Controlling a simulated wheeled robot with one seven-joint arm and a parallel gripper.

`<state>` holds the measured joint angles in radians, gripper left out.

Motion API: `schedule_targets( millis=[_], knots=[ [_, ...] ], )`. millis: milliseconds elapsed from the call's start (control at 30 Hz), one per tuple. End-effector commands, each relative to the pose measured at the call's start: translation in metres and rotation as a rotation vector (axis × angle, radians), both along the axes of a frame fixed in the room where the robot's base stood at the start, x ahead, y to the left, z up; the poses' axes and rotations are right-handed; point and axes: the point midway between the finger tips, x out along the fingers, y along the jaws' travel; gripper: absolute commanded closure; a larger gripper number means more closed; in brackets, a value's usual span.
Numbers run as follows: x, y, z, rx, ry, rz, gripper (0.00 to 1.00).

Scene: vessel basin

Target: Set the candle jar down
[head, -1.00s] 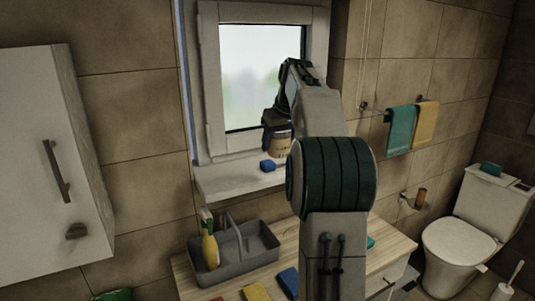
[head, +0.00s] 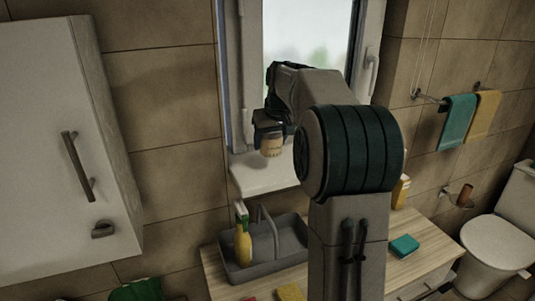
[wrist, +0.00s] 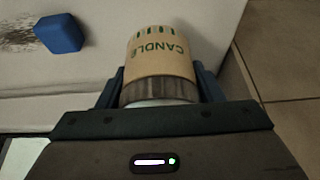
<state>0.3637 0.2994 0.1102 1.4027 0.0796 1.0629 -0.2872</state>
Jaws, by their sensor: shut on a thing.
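The candle jar (head: 271,147) is a small jar with a tan label. In the wrist view its label reads "CANDLE" upside down, and a grey-brown band (wrist: 158,91) sits nearer my gripper. My gripper (head: 268,129) is shut on the jar, with one dark blue finger on each side of it in the wrist view (wrist: 158,84). In the head view the jar appears in front of the window, over the white sill (head: 250,180). I cannot tell whether its base touches the sill.
A blue sponge (wrist: 58,33) lies on the sill beside a dark smudge (wrist: 18,36). A teal sponge (head: 404,246) lies there too. A white cabinet (head: 60,150) hangs left.

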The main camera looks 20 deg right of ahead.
Motion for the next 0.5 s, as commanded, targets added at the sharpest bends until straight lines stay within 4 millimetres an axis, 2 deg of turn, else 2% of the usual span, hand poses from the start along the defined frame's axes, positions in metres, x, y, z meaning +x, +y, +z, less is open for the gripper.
schedule_targets(
  millis=[33, 167, 500],
  knots=[
    [0.001, 0.007, -0.002, 0.001, 0.0, 0.001, 0.67],
    [0.002, 0.016, -0.009, -0.001, -0.001, 0.001, 0.67],
    [0.002, 0.016, -0.048, -0.001, 0.001, -0.001, 0.67]
  ],
)
